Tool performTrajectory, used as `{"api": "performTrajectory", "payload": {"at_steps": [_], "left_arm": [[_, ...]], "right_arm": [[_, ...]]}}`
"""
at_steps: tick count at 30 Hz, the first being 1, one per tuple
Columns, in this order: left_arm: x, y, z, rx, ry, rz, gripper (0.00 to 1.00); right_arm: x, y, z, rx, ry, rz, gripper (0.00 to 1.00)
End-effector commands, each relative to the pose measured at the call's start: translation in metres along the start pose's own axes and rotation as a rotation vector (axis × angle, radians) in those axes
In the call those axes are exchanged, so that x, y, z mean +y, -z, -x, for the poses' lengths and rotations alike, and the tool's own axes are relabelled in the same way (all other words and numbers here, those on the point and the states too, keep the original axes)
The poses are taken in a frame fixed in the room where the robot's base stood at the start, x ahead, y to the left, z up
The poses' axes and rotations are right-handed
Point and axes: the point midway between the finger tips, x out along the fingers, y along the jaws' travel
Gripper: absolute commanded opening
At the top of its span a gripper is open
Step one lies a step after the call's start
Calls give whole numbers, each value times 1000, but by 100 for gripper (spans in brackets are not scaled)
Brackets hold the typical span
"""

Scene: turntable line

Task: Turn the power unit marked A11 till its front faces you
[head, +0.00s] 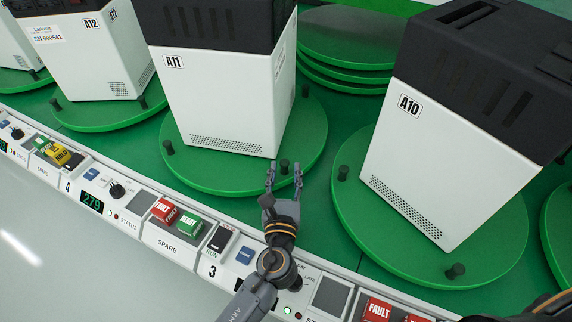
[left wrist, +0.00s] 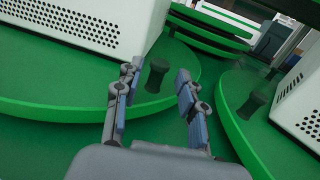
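The power unit marked A11 (head: 215,100) is a white box with a dark top on a green turntable (head: 225,182). Its A11 face, with a vent strip low down, is turned toward me and slightly left; a small printed label shows on its right side. Dark pegs stand on the turntable rim, one at the left (head: 168,147), one at the near right (head: 284,164). My left gripper (head: 284,176) is open at the near-right peg. In the left wrist view this peg (left wrist: 157,75) stands between and beyond the open fingers; I cannot tell whether they touch it. My right gripper is not visible.
Unit A10 (head: 440,150) stands on its own turntable (head: 350,220) at the right, with pegs on its rim. Unit A12 (head: 95,65) stands at the left. A control panel (head: 140,205) with buttons and displays runs along the near edge, under my left arm.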

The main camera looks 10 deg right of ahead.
Motion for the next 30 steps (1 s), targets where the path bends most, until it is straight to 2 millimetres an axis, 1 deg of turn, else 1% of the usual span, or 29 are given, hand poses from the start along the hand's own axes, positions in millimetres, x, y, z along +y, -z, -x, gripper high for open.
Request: {"api": "performTrajectory", "payload": {"at_steps": [1, 6, 9, 12, 15, 18, 30], "left_arm": [[0, 2, 13, 3, 1, 0, 40], [-1, 2, 50, 4, 3, 1, 40], [-1, 2, 68, 5, 3, -1, 40], [-2, 2, 82, 4, 4, -1, 40], [-1, 1, 90, 3, 2, 0, 40], [-1, 1, 93, 3, 2, 0, 40], [-2, 1, 93, 2, 3, 0, 40]], "right_arm": [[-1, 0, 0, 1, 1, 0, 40], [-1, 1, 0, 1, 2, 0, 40], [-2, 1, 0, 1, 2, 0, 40], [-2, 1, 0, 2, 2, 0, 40], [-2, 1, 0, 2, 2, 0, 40], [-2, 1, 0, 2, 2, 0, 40], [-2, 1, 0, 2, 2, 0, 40]]}}
